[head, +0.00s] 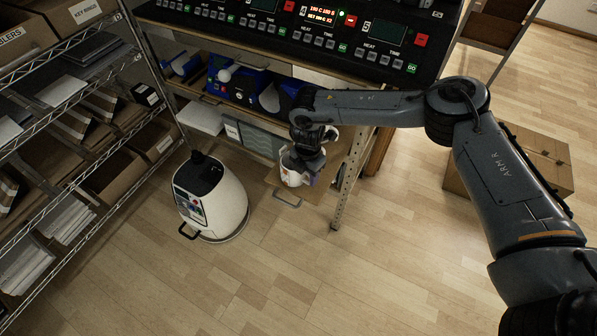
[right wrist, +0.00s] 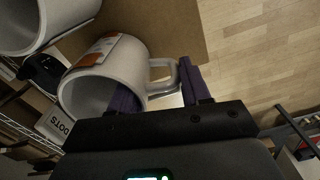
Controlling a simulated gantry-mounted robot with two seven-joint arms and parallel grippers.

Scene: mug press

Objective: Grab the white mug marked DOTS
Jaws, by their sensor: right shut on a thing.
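A white mug (head: 290,176) is at the wooden pull-out board under the press bench, with my right gripper (head: 308,165) at it. In the right wrist view the white mug (right wrist: 125,58) lies sideways in the picture, with an orange-brown patch on its side. My right gripper (right wrist: 160,88) has its two dark purple fingers on either side of the mug's handle and is shut on it. I cannot read the mug's own print. My left gripper is not in view.
A second white mug (right wrist: 45,22) is close by at the upper left of the right wrist view. A white rounded machine (head: 210,198) stands on the floor left of the board. A wire shelf (head: 75,110) is at the left, a cardboard box (head: 535,165) at the right.

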